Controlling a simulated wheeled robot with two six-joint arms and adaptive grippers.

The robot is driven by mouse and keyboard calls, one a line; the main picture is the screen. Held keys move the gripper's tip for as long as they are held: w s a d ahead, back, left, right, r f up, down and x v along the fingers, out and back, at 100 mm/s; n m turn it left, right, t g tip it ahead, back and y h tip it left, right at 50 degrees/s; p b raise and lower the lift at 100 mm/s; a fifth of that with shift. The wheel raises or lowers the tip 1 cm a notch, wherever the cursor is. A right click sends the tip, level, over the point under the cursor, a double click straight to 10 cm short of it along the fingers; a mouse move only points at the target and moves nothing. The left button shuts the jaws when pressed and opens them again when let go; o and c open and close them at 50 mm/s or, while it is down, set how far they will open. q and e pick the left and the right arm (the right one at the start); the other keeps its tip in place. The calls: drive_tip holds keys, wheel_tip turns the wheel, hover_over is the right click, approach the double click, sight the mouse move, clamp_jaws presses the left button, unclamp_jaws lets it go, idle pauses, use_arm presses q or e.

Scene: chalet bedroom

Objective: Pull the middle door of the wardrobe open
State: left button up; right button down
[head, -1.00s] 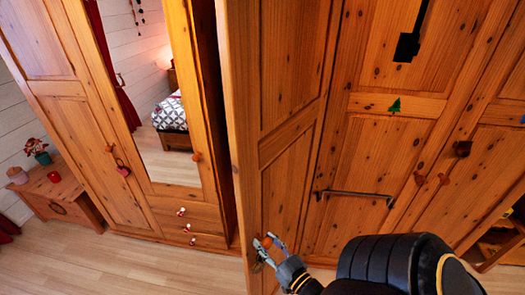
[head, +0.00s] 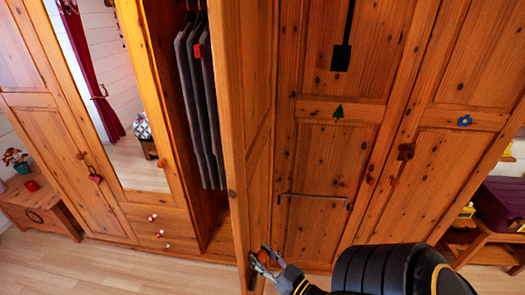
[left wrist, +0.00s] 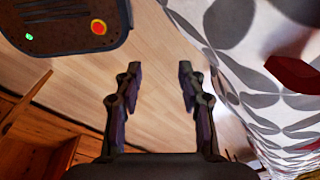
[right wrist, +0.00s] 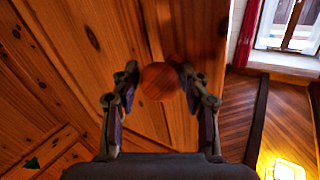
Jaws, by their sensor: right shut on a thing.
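The middle door (head: 233,110) of the pine wardrobe stands open, seen steeply from the side in the head view. Grey clothes hang in the opening (head: 200,105) to its left. My right gripper (head: 264,257) is at the lower part of this door, shut on its round wooden knob (right wrist: 159,82), which shows between the fingers in the right wrist view against the door panel (right wrist: 125,35). My left gripper (left wrist: 157,80) shows only in the left wrist view; its fingers are apart and empty, above the wooden floor.
Right are more doors with a tree emblem (head: 338,112), a metal bar (head: 314,197) and a blue flower (head: 464,121). In the left wrist view, patterned bedding (left wrist: 245,60) is close on the right.

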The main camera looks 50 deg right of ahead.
drive_tip(key=c, duration=0.9)
unclamp_jaws()
drive_tip(key=shift+s+d, duration=0.1)
drive_tip(key=shift+o, duration=0.5)
drive_tip(key=shift+d, duration=0.1)
drive_tip(key=s, duration=1.2)
drive_tip(key=shift+f, duration=0.1)
